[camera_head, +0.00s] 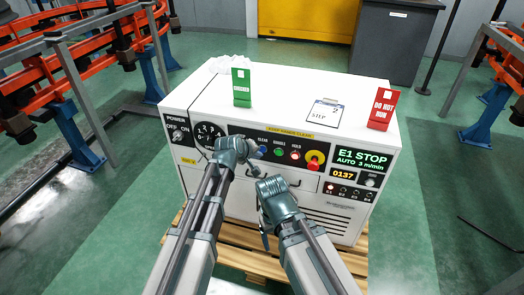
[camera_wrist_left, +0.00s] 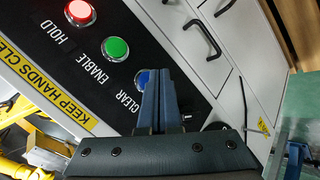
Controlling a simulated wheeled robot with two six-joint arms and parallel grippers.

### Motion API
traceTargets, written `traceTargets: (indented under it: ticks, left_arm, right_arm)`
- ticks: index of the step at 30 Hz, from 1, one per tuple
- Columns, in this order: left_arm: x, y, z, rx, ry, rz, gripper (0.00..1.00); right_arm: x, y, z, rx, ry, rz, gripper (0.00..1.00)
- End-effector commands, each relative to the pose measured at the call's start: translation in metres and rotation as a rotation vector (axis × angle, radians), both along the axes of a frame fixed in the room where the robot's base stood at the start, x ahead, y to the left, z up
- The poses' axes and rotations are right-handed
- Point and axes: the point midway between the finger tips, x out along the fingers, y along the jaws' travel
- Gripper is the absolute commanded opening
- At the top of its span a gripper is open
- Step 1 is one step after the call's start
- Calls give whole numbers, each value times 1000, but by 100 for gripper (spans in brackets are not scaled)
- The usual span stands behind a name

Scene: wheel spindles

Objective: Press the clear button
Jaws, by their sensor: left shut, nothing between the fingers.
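The blue clear button (camera_wrist_left: 143,77) sits on the black panel strip, beside its CLEAR label, and my left finger hides part of it in the left wrist view. My left gripper (camera_wrist_left: 161,100) is shut and empty, its tips over or right beside the button; I cannot tell whether they touch it. In the head view the left gripper (camera_head: 256,151) is at the panel's front, left of the green button (camera_head: 279,152). My right gripper (camera_head: 258,175) is lower, in front of the cabinet; its finger opening is unclear.
Right of the green button are a red hold button (camera_head: 295,155) and a red emergency stop (camera_head: 314,160) on yellow. The white cabinet (camera_head: 290,90) carries a green sign (camera_head: 241,87), a step card (camera_head: 325,112) and a red sign (camera_head: 382,108). Drawer handles lie below the panel.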

Motion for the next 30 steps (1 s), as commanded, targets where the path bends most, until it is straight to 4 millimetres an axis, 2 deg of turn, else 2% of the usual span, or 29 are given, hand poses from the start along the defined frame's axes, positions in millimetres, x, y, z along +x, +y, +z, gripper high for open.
traceTargets:
  ticks: [6, 30]
  left_arm:
    - [7, -2, 0, 0, 0, 0, 0]
    - [11, -4, 0, 0, 0, 0, 0]
  right_arm:
    - [0, 0, 0, 0, 0, 0, 79]
    - [0, 0, 0, 0, 0, 0, 79]
